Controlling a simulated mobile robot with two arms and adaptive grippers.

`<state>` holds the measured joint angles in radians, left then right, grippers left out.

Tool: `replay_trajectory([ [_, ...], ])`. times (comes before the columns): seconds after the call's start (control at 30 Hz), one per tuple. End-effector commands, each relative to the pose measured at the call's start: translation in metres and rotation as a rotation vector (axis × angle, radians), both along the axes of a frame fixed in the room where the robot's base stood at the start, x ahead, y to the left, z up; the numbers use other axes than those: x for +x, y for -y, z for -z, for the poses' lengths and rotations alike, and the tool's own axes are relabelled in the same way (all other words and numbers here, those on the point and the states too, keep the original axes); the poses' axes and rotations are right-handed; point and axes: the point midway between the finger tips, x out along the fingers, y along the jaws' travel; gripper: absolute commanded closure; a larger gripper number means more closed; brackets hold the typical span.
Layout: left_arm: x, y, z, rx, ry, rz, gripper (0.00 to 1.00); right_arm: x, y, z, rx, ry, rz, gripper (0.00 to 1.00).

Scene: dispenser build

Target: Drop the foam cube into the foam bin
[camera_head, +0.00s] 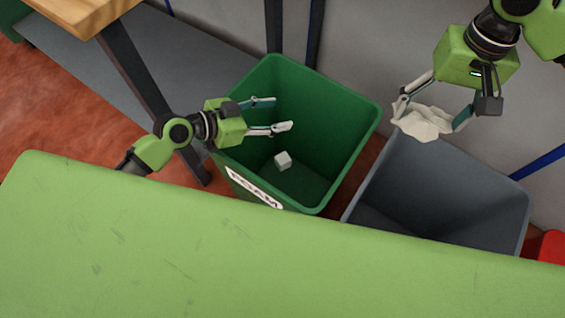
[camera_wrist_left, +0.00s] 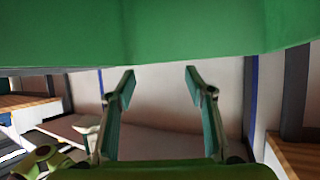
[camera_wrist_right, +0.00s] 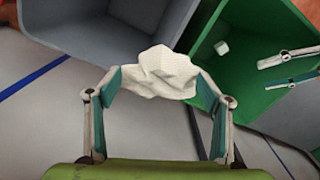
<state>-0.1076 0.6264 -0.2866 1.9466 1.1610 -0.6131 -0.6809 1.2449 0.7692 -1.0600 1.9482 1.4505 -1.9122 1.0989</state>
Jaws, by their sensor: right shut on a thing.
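The foam cube (camera_head: 283,160) is small and whitish and is inside the green foam bin (camera_head: 345,160), which bears a FOAM label. The cube also shows in the right wrist view (camera_wrist_right: 222,47). My left gripper (camera_head: 278,114) is open and empty over the bin, above and apart from the cube. In the left wrist view its fingers (camera_wrist_left: 160,85) stand apart with nothing between them. My right gripper (camera_head: 432,116) is shut on a crumpled white paper-like piece (camera_head: 424,123), held over the near-left part of the grey bin's far rim.
A grey bin (camera_head: 520,205) stands right of the green bin. A green tabletop (camera_head: 150,250) fills the front. A wooden-topped table (camera_head: 75,12) with a dark leg is at the upper left. Something red (camera_head: 550,247) is at the right edge.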

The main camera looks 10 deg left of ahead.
Motion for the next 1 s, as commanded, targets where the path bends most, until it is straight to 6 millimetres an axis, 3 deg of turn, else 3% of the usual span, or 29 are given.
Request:
replay_trajectory([
  [0.33,-0.008,-0.009,-0.004,0.002,-0.002,0.000,0.51,0.000,0.000,0.000,0.000,0.000,0.000,0.45],
  [0.7,-0.052,-0.054,-0.033,0.005,-0.005,0.001,0.51,0.000,0.000,0.000,0.000,0.000,0.000,0.45],
  [1.0,-0.071,-0.075,-0.048,0.001,-0.002,0.000,0.51,0.000,0.000,0.000,0.000,0.000,0.000,0.45],
])
